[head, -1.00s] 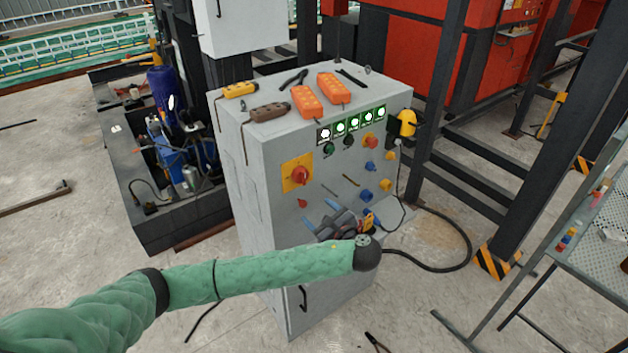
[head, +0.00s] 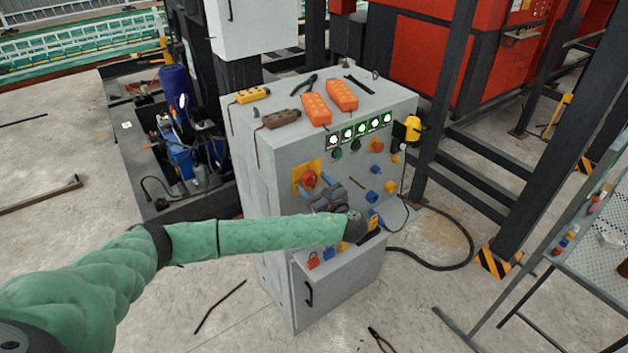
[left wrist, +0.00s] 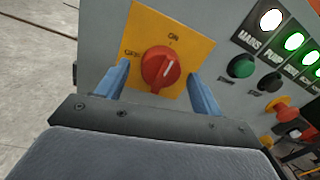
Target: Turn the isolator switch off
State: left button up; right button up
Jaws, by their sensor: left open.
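The isolator switch is a red rotary knob (left wrist: 160,68) on a yellow plate (left wrist: 198,45) marked ON at the top and OFF at the left. Its white pointer line tilts up toward the ON mark. In the head view the red knob (head: 309,179) is on the upper left of the grey cabinet's front. My left gripper (left wrist: 160,84) is open, with one blue finger on each side of the knob in the wrist view; contact is not visible. In the head view my left gripper (head: 318,190) is just below and right of the knob. My right gripper is out of view.
The grey cabinet (head: 270,235) carries lit green indicators (head: 361,129), push buttons and sockets right of the switch. Orange boxes (head: 316,109) and tools lie on its top. A yellow lamp-like item (head: 412,128) is on its right side. A black cable (head: 440,262) lies on the floor.

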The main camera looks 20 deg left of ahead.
pick_arm(q)
jog(key=shift+w+a, duration=0.2)
jog(key=c, duration=1)
jog(key=shift+f, duration=0.1)
